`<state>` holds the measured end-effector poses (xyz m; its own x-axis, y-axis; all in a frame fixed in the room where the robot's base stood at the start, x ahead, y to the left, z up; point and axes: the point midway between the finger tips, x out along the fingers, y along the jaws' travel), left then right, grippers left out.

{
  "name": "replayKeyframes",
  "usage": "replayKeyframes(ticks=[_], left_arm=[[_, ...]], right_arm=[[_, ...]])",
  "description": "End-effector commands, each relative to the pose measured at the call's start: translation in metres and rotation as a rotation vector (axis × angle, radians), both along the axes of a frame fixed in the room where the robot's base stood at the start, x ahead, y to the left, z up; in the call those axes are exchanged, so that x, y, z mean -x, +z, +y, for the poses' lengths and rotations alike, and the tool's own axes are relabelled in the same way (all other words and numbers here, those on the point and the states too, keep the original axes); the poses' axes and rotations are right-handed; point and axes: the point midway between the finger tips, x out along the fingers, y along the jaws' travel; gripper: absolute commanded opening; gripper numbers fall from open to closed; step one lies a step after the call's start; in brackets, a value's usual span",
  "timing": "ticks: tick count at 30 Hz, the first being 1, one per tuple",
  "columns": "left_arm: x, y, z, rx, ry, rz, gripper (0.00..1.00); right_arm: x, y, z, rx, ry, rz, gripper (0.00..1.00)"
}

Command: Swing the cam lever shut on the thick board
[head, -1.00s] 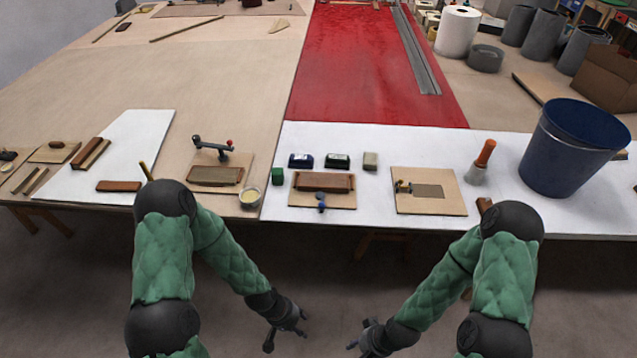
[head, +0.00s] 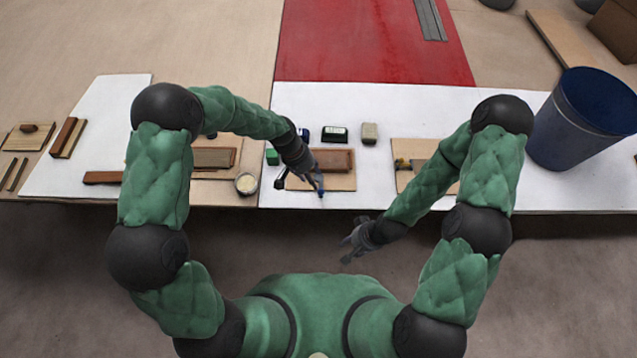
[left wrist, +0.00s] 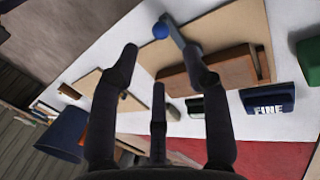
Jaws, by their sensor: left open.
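The thick brown board (head: 338,160) lies on a light wooden base (head: 343,185) at the table's front edge. It also shows in the left wrist view (left wrist: 222,72). The cam lever is a grey arm (left wrist: 177,34) with a blue ball knob (left wrist: 160,30), which points out from the board toward the table's front edge. My left gripper (head: 304,184) is open and empty, over the base's left front, close to the knob. In the left wrist view the knob lies beyond its fingers (left wrist: 162,65). My right gripper (head: 352,240) looks open and empty in front of the table edge.
A second fixture base (head: 405,181) is at right, partly behind my right arm. A blue bucket (head: 585,125) stands at far right.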

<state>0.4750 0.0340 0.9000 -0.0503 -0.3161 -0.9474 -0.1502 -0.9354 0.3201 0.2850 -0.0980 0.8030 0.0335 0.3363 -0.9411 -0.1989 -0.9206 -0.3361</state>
Motion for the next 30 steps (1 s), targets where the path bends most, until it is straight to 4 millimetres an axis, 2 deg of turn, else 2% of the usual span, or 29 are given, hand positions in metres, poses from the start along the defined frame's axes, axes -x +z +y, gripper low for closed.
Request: replayKeyframes(ticks=[6,13,19,27,28,30], left_arm=[[0.003,-0.040,-0.013,0.000,-0.001,0.003,0.47],[0.004,-0.070,-0.023,0.000,-0.001,0.002,0.47],[0.004,-0.081,-0.027,0.000,0.001,-0.001,0.47],[0.004,-0.082,-0.027,0.000,0.001,-0.001,0.47],[0.004,-0.082,-0.027,0.000,0.001,-0.001,0.45],[0.004,-0.082,-0.027,0.000,0.001,-0.001,0.25]], right_arm=[[0.000,-0.005,0.000,0.000,0.000,-0.001,0.40],[-0.001,-0.009,0.000,0.000,0.000,-0.001,0.40],[-0.001,-0.010,0.000,0.000,-0.001,-0.002,0.40],[-0.001,-0.009,0.000,0.000,-0.001,-0.002,0.40],[-0.001,-0.009,0.000,0.000,-0.001,-0.002,0.40],[-0.001,-0.009,0.000,0.000,-0.001,-0.002,0.40]])
